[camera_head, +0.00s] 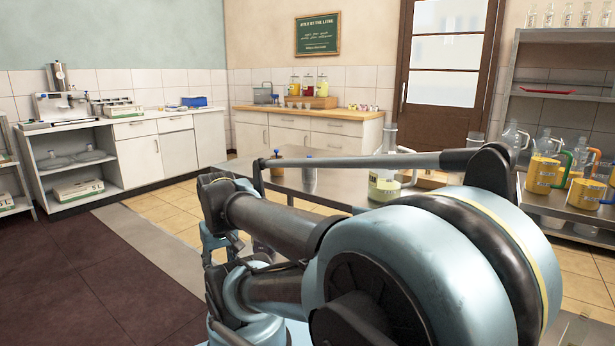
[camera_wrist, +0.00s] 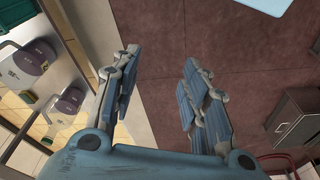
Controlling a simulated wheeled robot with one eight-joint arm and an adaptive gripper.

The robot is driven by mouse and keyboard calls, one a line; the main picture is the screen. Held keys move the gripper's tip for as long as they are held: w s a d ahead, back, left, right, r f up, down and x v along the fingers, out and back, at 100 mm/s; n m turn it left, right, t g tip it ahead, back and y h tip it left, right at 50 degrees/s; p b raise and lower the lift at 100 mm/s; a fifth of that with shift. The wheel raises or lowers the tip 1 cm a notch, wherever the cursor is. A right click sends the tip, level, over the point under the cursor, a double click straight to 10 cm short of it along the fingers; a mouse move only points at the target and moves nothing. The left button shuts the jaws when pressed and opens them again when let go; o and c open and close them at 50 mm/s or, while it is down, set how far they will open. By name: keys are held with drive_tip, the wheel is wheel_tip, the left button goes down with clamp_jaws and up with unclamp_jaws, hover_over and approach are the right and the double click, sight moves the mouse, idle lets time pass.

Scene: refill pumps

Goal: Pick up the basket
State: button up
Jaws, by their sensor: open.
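A small grey wire container that looks like the basket (camera_head: 263,95) stands at the left end of the wooden counter by the far wall in the head view. It is far from my arm, and its handle is too small to make out. My gripper (camera_wrist: 161,60) is open and empty in the wrist view, its two fingers apart over dark red-brown floor. In the head view my arm fills the lower middle and largely hides the gripper. No basket can be made out between the fingers.
The wooden counter (camera_head: 347,114) also holds jars and a wooden crate (camera_head: 310,102). A metal table (camera_head: 330,190) with bottles stands behind my arm. Shelves with yellow-filled jugs (camera_head: 541,174) are at right. Dark floor (camera_head: 85,260) is clear at left.

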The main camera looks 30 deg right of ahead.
sight(309, 156)
drive_tip(key=w+d+r+t+y, duration=0.3)
drive_tip(key=w+r, duration=0.4)
drive_tip(key=w, duration=0.6)
drive_tip(key=w+d+r+t+y, duration=0.4)
drive_tip(key=w+d, duration=0.4)
drive_tip(key=d, duration=0.6)
drive_tip(key=s+d+r+t+h, duration=0.2)
drive_tip(key=s+d+t, duration=0.1)
drive_tip(key=d, duration=0.8)
drive_tip(key=s+d+r+n+t+h, duration=0.1)
drive_tip(key=s+d+r+t, duration=0.15)
drive_tip(key=d, duration=0.75)
drive_tip(key=s+d+r+t+h, duration=0.2)
drive_tip(key=s+d+t, duration=0.1)
drive_tip(key=d, duration=0.8)
drive_tip(key=w, duration=0.5)
drive_tip(key=w+a, duration=0.1)
drive_tip(key=w, duration=0.5)
drive_tip(key=w+a, duration=0.1)
drive_tip(key=w, duration=0.5)
drive_tip(key=shift+w+f, duration=0.1)
drive_tip(key=shift+f, duration=0.1)
drive_tip(key=c, duration=0.9)
